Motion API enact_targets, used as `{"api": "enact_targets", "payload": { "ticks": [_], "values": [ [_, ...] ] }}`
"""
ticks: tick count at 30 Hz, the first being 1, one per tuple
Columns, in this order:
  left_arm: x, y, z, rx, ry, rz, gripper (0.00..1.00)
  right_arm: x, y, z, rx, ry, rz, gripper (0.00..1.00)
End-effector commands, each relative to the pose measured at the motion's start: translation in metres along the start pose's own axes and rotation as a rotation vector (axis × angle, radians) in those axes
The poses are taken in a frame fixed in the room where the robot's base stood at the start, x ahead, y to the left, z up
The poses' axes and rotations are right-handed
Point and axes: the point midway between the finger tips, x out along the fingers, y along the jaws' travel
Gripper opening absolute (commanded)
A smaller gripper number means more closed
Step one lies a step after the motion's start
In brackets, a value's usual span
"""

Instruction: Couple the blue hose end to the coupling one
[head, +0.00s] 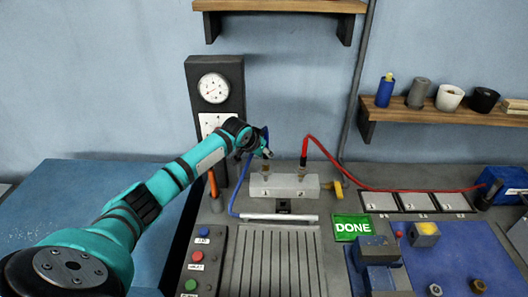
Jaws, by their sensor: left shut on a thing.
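A pale block (285,191) stands at the back of the bench, with two brass-coloured couplings on top. The left coupling (266,171) is bare; I take it as coupling one, though the small labels are hard to read. The blue hose (236,190) rises from the bench left of the block to my left gripper (264,152). That gripper is shut on the blue hose end, above and slightly left of the left coupling, apart from it. The hose end is mostly hidden by the fingers. My right gripper is out of view.
A red hose (370,185) ends upright at the right coupling. A yellow valve handle (338,189) sticks out at the block's right. A dark gauge column (214,95) stands behind my left arm. A green DONE plate (352,227) and a grooved plate (276,262) lie nearer.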

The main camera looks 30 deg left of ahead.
Motion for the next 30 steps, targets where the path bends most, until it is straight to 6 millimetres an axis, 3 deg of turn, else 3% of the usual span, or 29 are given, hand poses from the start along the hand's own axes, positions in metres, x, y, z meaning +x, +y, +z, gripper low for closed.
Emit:
{"api": "enact_targets", "payload": {
  "ticks": [30],
  "values": [
    [0.0097, 0.0, 0.008, 0.0, 0.001, 0.0, 0.0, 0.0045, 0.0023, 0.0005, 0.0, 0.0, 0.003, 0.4]
  ]
}}
